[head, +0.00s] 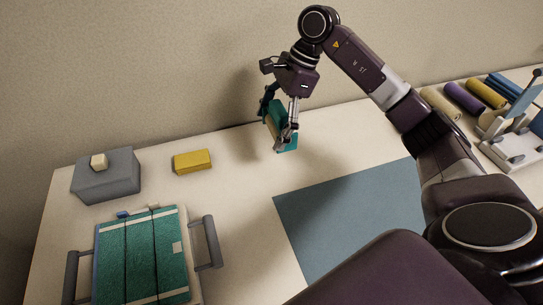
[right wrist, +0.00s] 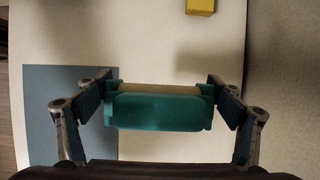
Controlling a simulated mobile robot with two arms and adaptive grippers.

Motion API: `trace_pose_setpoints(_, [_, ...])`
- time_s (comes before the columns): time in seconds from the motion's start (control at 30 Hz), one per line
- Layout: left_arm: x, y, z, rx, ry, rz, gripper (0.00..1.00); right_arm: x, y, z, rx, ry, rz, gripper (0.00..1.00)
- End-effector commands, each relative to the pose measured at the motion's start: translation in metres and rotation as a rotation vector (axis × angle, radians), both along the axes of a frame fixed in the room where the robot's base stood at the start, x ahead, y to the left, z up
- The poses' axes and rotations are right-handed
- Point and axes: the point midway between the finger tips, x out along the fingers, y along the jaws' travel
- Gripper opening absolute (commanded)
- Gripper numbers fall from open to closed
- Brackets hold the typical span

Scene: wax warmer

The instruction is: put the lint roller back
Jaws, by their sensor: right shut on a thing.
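My right gripper (head: 282,128) is above the back part of the table, near the wall. It is shut on a teal piece with a beige roll, which looks like the lint roller (head: 279,117). In the right wrist view the lint roller (right wrist: 160,108) lies crosswise between the two fingers (right wrist: 160,103), one at each end. It appears held above the table; the exact height is hard to tell. My left gripper is not in view.
A yellow block (head: 192,161) and a grey box (head: 107,176) stand at the back left. A green-topped tray with handles (head: 212,243) is in front. A blue-grey mat (head: 345,210) lies bare mid-table. Several rolls (head: 464,99) and a white stand (head: 512,151) are at right.

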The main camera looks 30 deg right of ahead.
Motion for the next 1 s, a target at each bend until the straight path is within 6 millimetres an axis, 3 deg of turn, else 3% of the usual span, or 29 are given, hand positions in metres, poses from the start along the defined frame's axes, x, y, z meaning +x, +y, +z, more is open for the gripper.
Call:
trace_pose_setpoints(0.1, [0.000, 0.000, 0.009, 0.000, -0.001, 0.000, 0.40, -0.002, 0.001, -0.029, 0.002, 0.007, 0.001, 0.67])
trace_pose_setpoints(0.3, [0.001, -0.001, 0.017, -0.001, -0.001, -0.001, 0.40, -0.001, 0.001, -0.065, 0.002, 0.002, 0.002, 0.67])
trace_pose_setpoints(0.53, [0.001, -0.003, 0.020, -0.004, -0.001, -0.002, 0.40, -0.001, 0.001, -0.081, 0.001, 0.002, 0.003, 0.67])
trace_pose_setpoints(0.8, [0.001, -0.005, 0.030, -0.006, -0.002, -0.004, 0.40, 0.000, 0.001, -0.116, 0.001, 0.001, 0.003, 0.67])
trace_pose_setpoints(1.0, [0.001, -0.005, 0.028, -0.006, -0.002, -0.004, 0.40, 0.000, 0.001, -0.117, 0.000, -0.001, 0.003, 0.67])
